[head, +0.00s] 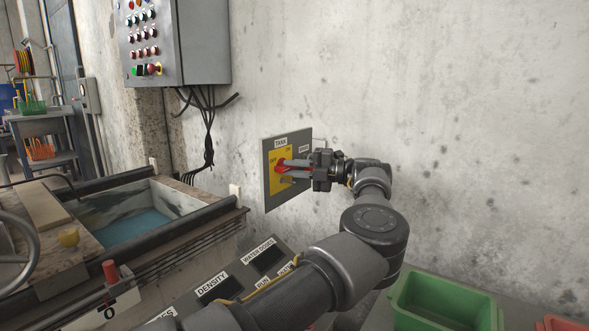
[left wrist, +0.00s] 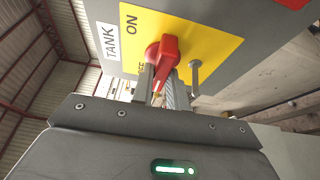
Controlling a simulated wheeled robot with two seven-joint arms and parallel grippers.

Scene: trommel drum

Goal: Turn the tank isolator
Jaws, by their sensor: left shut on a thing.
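The tank isolator is a red rotary handle (left wrist: 166,52) on a yellow plate (left wrist: 208,36) with the word ON, on a grey panel labelled TANK. In the head view the panel (head: 268,193) is on the concrete wall, and the red handle (head: 280,164) shows at the fingertips. My left gripper (head: 296,168) reaches the panel from the right and is shut on the handle. In the left wrist view its fingers (left wrist: 162,84) sit on both sides of the handle's lower end. A small metal pin (left wrist: 195,75) sticks out beside the handle. My right gripper is not in view.
A grey control box (head: 205,45) with several buttons hangs on the wall at upper left, cables below it. A water tank (head: 135,225) with dark rails stands at left. A sloped panel labelled DENSITY (head: 213,290) lies below. A green bin (head: 445,300) stands at lower right.

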